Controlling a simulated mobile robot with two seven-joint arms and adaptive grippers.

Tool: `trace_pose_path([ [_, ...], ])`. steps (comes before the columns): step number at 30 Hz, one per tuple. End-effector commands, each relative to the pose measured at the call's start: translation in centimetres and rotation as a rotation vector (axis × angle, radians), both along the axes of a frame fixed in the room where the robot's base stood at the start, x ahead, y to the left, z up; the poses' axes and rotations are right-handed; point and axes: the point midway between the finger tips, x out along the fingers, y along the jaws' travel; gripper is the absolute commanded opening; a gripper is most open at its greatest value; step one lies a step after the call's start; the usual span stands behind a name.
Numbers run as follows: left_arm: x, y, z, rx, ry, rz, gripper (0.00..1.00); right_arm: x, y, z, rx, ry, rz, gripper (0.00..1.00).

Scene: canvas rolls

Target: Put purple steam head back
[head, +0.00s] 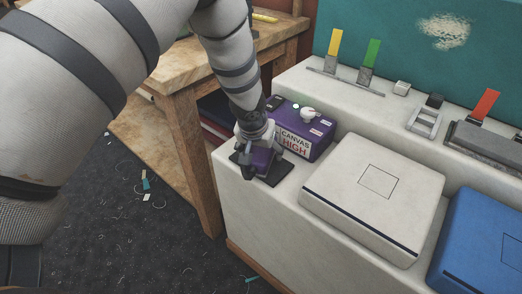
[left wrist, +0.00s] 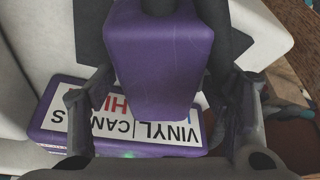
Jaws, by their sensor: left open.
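The purple steam head (head: 262,160) sits at the dark square pad (head: 279,173) on the near left corner of the white counter. It shows large in the left wrist view (left wrist: 158,62), with a dark handle at its upper end. My left gripper (head: 255,168) is open, with its fingers on either side of the steam head. I cannot tell if the fingers touch it. The gripper and arm hide part of the steam head. The purple control box (head: 315,143), labelled CANVAS HIGH, stands right behind it and also shows in the left wrist view (left wrist: 50,141). My right gripper is out of view.
A white flat box (head: 345,215) and a blue one (head: 485,240) lie to the right on the counter. Yellow (head: 335,42), green (head: 373,52) and red (head: 486,103) tags stand behind. A wooden table (head: 185,110) is on the left, above a littered dark floor.

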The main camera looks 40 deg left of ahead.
Motion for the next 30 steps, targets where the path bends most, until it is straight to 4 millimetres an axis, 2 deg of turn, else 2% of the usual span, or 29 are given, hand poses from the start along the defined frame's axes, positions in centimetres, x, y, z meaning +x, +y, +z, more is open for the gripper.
trace_pose_path([
  [2,-0.2,-0.1,1.3,0.001,-0.005,0.0,0.71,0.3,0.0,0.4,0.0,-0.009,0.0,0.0],
  [9,-2.4,-0.9,7.8,-0.001,-0.013,0.0,0.71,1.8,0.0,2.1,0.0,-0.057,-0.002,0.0],
  [12,-3.3,-1.2,9.8,0.0,-0.011,0.001,0.71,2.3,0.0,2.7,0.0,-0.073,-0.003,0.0],
  [16,-4.0,-1.4,11.2,0.0,-0.006,0.0,0.71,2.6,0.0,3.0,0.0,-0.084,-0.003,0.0],
  [21,-4.4,-1.5,11.3,0.0,0.001,0.0,0.71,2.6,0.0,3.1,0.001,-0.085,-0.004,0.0],
  [23,-5.0,-1.8,10.3,-0.008,0.018,-0.008,0.71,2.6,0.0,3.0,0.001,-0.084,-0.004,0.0],
  [26,-9.5,-4.0,4.7,-0.059,0.125,-0.054,0.71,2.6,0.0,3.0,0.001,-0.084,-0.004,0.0],
  [27,-12.7,-5.3,1.5,-0.091,0.189,-0.08,0.71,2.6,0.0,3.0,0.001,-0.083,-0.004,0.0],
  [29,-18.8,-7.2,-3.1,-0.136,0.293,-0.118,0.71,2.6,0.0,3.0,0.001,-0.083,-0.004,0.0],
  [30,-23.3,-8.3,-5.5,-0.159,0.358,-0.136,0.71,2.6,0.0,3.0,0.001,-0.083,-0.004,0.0],
])
